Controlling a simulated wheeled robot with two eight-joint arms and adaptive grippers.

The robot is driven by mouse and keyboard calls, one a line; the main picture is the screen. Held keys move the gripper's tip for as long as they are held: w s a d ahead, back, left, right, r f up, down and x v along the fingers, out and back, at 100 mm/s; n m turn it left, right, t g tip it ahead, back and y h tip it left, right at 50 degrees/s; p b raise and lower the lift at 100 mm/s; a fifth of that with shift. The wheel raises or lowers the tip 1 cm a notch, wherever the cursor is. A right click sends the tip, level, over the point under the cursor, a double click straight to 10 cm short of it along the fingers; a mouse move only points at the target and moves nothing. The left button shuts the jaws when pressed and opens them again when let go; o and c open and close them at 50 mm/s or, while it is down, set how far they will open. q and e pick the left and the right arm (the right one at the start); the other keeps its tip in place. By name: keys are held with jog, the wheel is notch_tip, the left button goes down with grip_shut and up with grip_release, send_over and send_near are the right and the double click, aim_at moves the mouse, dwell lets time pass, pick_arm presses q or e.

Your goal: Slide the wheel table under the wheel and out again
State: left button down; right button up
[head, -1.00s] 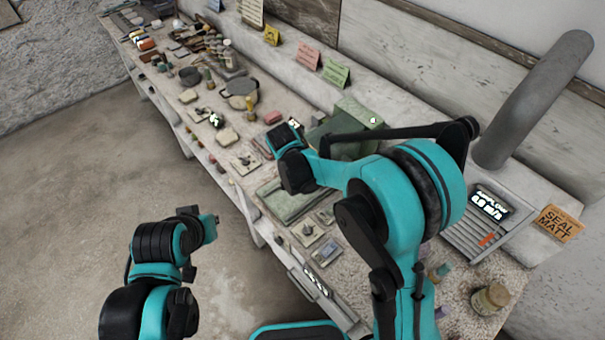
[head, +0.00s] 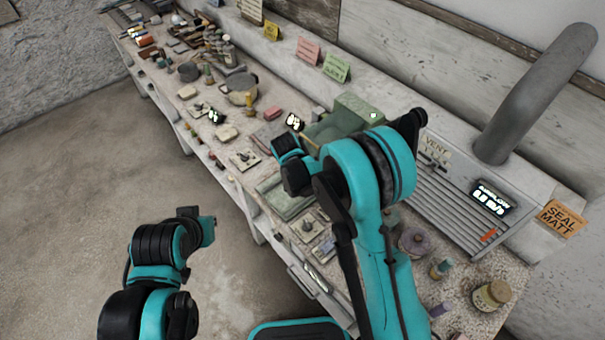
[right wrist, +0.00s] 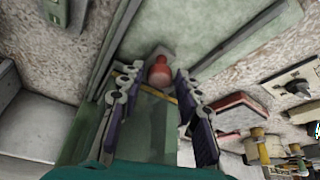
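A green machine with a raised block (head: 358,108) stands on the bench in the head view, partly behind my right arm. A flat green plate (head: 280,198) lies nearer the bench's front edge. I cannot make out the wheel itself. In the right wrist view a red knob (right wrist: 159,70) stands between the tips of my right gripper (right wrist: 157,80). The fingers are apart, with a gap visible on each side of the knob. Green surfaces of the machine (right wrist: 215,25) lie around it. In the head view my right fingertips are hidden.
A slatted grey vent (head: 455,205) and thick grey pipe (head: 540,90) stand at the right. Jars (head: 490,296) sit at the near right. A pink block (head: 273,113) and several small tools and stones crowd the left bench. The floor before the bench is clear.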

grip_shut()
jog(key=s+a+b, duration=0.1)
jog(key=s+a, duration=0.2)
jog(key=a, duration=0.1)
jog(key=s+a, duration=0.2)
jog(key=a, duration=0.2)
jog(key=s+a+b, duration=0.1)
jog(key=s+a, duration=0.2)
jog(key=a, duration=0.1)
jog(key=shift+s+a+b, duration=0.1)
jog(key=shift+s+b, duration=0.2)
jog(key=shift+s, duration=0.05)
jog(key=shift+s+a, duration=0.4)
jog(key=shift+a, duration=0.15)
grip_release()
jog(key=shift+s+a, duration=0.1)
jog(key=shift+a, duration=0.05)
